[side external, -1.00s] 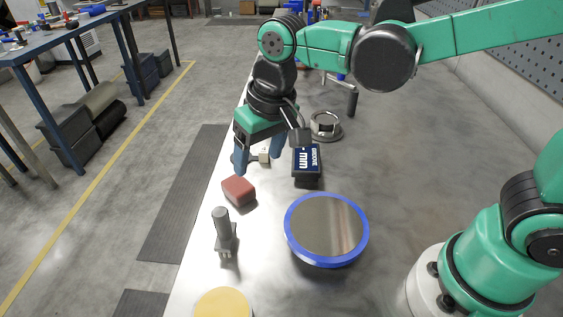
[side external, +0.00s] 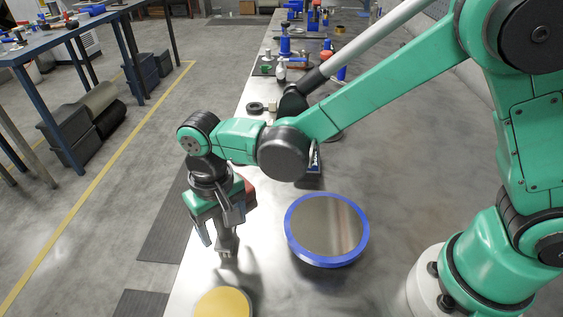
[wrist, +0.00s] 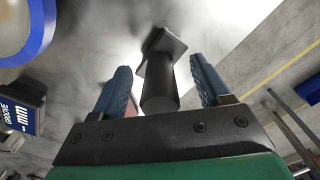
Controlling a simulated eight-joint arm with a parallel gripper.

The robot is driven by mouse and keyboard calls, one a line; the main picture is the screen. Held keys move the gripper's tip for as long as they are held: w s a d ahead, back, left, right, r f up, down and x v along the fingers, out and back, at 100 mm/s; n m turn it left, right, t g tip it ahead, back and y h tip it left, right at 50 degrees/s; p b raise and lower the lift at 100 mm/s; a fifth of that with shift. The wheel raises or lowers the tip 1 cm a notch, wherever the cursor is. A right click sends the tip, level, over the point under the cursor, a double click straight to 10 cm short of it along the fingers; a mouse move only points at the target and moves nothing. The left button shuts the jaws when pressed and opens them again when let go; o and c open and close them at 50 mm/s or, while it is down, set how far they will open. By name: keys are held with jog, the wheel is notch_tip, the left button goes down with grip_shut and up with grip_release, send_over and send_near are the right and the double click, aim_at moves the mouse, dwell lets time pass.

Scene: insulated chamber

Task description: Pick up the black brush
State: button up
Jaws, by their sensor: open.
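The black brush, a dark round handle on a square foot, stands on the metal table below my gripper. In the side view its lower part (side external: 228,246) shows and its top is hidden by my gripper. In the wrist view the brush (wrist: 160,80) lies between the two blue fingers, with its handle end toward the palm and its square foot farther off. My gripper (side external: 217,234) is open, with a finger on either side of the brush; the gripper (wrist: 160,66) shows gaps on both sides of the handle in the wrist view.
A blue-rimmed round plate (side external: 290,240) lies to the right of the brush. A yellow disc (side external: 222,303) is at the front. A red block (side external: 250,192) is partly hidden behind my gripper. A blue-labelled box (wrist: 20,115) shows in the wrist view. The table's left edge is close.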

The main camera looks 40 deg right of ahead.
grip_shut()
jog(key=shift+r, duration=0.1)
dwell(0.3)
notch_tip(320, 180, up, 20)
dwell(0.5)
